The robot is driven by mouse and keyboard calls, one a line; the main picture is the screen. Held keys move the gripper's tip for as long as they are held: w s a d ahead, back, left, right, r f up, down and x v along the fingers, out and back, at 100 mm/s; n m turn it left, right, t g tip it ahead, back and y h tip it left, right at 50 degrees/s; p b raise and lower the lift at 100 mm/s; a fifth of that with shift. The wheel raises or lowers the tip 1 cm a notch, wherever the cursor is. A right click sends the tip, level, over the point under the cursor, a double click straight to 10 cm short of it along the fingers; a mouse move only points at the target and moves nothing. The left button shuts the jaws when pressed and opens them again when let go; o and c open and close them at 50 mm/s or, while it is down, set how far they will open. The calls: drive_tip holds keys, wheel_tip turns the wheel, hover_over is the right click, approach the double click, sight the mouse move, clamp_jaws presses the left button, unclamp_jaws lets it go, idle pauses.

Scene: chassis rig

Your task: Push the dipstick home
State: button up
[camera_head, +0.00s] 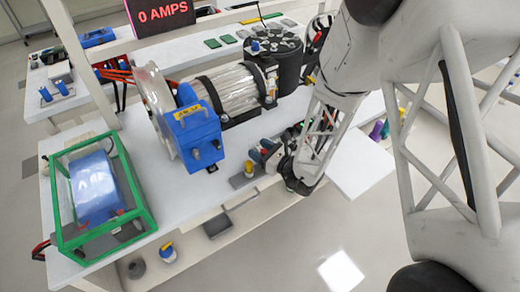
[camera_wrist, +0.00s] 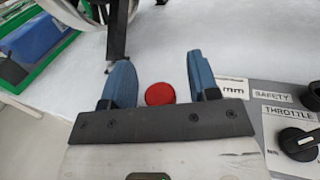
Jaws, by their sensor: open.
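My gripper (camera_wrist: 157,72) is open in the wrist view, with its two blue fingers apart. A round red disc (camera_wrist: 160,93) shows between the fingers, near their base, and I see no finger touching it. In the head view my gripper (camera_head: 264,154) is low over the bench's front edge, partly hidden by its own wrist. I cannot pick out the dipstick for sure in either view. A small yellow part (camera_head: 272,84) shows beside the large ribbed cylinder (camera_head: 228,90), but its shape is too small to tell.
A blue box (camera_head: 194,138) stands before the cylinder. A green-framed case (camera_head: 100,195) stands at the bench's left end. A black drum (camera_head: 275,58) is behind. A grey panel with a throttle knob (camera_wrist: 298,140) lies right of my gripper. White bench top (camera_wrist: 240,45) is bare ahead.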

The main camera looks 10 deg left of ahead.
drive_tip(key=v, duration=0.7)
drive_tip(key=shift+s+d, duration=0.2)
drive_tip(key=shift+d, duration=0.15)
drive_tip(key=shift+r, duration=0.1)
idle(0.5)
drive_tip(key=s+d+r+n+g+h, duration=0.3)
drive_tip(key=s+r+n+g, duration=0.75)
drive_tip(key=r+n, duration=0.4)
drive_tip(key=s+d+r+n+t+h, duration=0.1)
drive_tip(key=s+d+r+n+h, duration=0.2)
drive_tip(key=d, duration=0.4)
drive_tip(key=s+d+r+n+t+h, duration=0.2)
drive_tip(key=s+d+r+h, duration=0.2)
drive_tip(key=d+r, duration=0.3)
drive_tip(key=s+d+r+n+t+h, duration=0.2)
drive_tip(key=s+d+r+n+h, duration=0.1)
drive_tip(key=s+d+r+h, duration=0.1)
drive_tip(key=d+r+h, duration=0.1)
drive_tip(key=d+h, duration=0.1)
drive_tip(key=d, duration=0.1)
drive_tip(key=shift+s+d+n, duration=0.25)
drive_tip(key=shift+s+n, duration=0.05)
drive_tip(key=shift+n, duration=0.05)
